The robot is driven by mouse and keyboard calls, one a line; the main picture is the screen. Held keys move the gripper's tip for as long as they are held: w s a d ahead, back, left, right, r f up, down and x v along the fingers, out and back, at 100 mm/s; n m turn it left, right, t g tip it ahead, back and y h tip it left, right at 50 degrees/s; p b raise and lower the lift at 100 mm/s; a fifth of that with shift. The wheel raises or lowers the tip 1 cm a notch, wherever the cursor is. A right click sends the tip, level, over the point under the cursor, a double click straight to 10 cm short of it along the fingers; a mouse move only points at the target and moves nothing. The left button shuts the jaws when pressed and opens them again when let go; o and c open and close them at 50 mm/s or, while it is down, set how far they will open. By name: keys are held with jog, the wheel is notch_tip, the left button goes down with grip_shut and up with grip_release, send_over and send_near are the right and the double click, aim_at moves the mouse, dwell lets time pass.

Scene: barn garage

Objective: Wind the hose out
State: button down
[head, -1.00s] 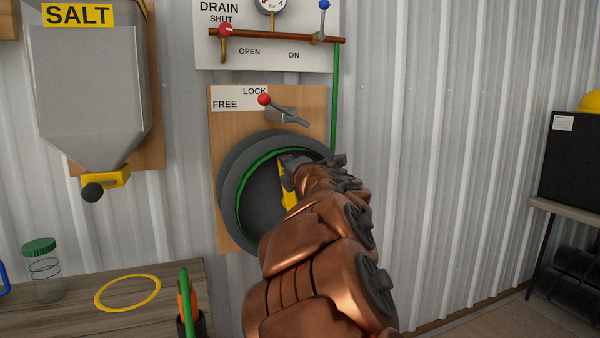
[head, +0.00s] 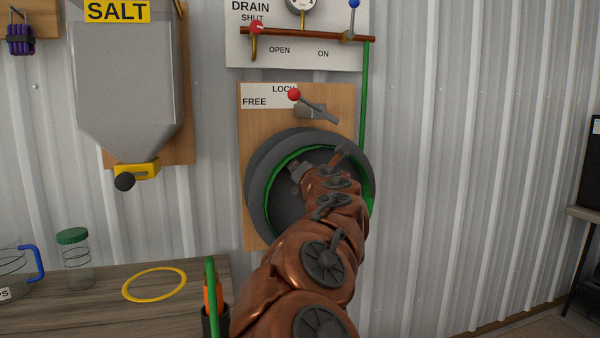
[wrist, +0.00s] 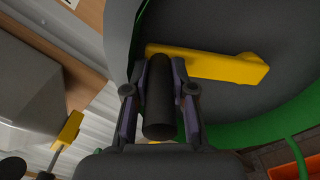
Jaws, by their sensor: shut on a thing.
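The hose reel (head: 262,165) is a grey drum on a wooden board, with green hose (head: 276,172) wound inside its rim. In the wrist view, my gripper (wrist: 160,72) is shut on the black cylindrical handle (wrist: 160,105) of the yellow crank (wrist: 215,64). The crank lies across the grey reel face. In the head view my gripper (head: 298,172) is at the upper left of the reel face, and my arm hides the crank and the lower right of the reel. Above, the red-knobbed lever (head: 315,108) has its knob just below the word LOCK, right of FREE.
A salt hopper (head: 125,85) hangs at left. Below it, a wooden bench (head: 110,300) holds a green-lidded jar (head: 75,258), a yellow ring (head: 154,285) and a dark pen cup (head: 216,320). A drain panel (head: 240,45) is above. The corrugated wall at right is bare.

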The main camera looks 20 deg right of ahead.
jog(key=c, duration=1)
grip_release()
jog(key=shift+o, duration=0.2)
jog(key=s+a, duration=0.1)
jog(key=s, duration=1.1)
